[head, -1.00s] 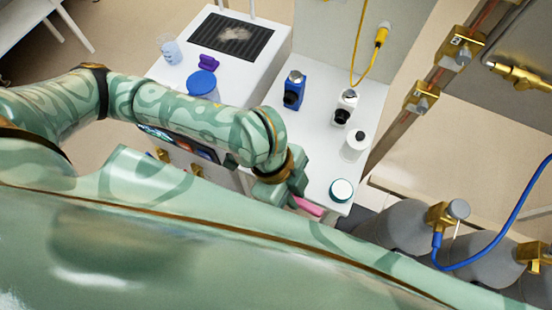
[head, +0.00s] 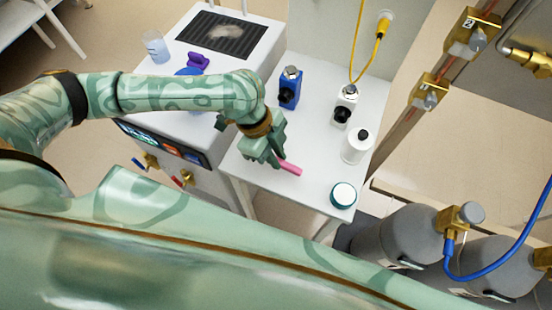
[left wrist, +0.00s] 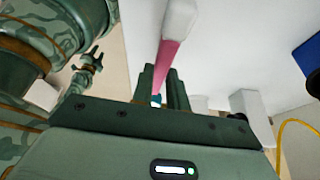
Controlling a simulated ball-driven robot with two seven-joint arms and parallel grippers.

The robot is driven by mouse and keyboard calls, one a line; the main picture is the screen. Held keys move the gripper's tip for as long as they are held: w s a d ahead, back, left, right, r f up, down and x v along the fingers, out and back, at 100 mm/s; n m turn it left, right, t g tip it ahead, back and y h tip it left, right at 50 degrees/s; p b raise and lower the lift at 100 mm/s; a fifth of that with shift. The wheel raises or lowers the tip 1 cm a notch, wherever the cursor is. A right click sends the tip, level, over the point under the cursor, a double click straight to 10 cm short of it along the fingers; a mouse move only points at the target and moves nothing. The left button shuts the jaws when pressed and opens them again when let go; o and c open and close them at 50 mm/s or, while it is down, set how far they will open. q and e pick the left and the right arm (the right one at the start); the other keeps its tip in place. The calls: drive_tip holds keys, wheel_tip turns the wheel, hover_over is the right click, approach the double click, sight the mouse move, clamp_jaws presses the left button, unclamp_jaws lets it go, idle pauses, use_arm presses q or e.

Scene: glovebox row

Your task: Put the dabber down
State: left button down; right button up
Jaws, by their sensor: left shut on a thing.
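The dabber (head: 289,167) is a pink stick in the head view, above the white side table. In the left wrist view, the dabber (left wrist: 168,55) shows its pink shaft and pale swab end, pointing away from the jaws. My left gripper (head: 273,159) is shut on it. The same fingers show in the left wrist view (left wrist: 160,88). I cannot tell whether the dabber touches the tabletop (head: 310,150). What looks like my right gripper (left wrist: 88,64) shows small in the left wrist view, its jaws unclear.
A yellow cable (head: 358,45) hangs at the back. The left middle of the tabletop is clear.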

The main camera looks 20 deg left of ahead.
use_arm(q)
drive_tip(key=shift+w+a+f, duration=0.1)
drive_tip(key=shift+f, duration=0.7)
drive_tip(key=shift+w+a+f, duration=0.1)
drive_tip(key=shift+f, duration=0.7)
drive_tip(key=c, duration=1.4)
unclamp_jaws()
drive_tip(key=shift+f, duration=0.1)
drive_tip(key=shift+f+b, duration=0.2)
drive_tip(key=shift+b, duration=0.45)
drive_tip(key=p+v, duration=0.1)
drive_tip(key=v, duration=0.4)
drive_tip(key=p+v, duration=0.2)
drive_tip(key=v, duration=0.4)
drive_tip(key=p+v, duration=0.2)
drive_tip(key=v, duration=0.3)
drive_tip(key=shift+w+d+r, duration=0.15)
drive_tip(key=shift+w+r, duration=0.05)
drive_tip(key=shift+r, duration=0.15)
drive_tip(key=shift+s+f, duration=0.1)
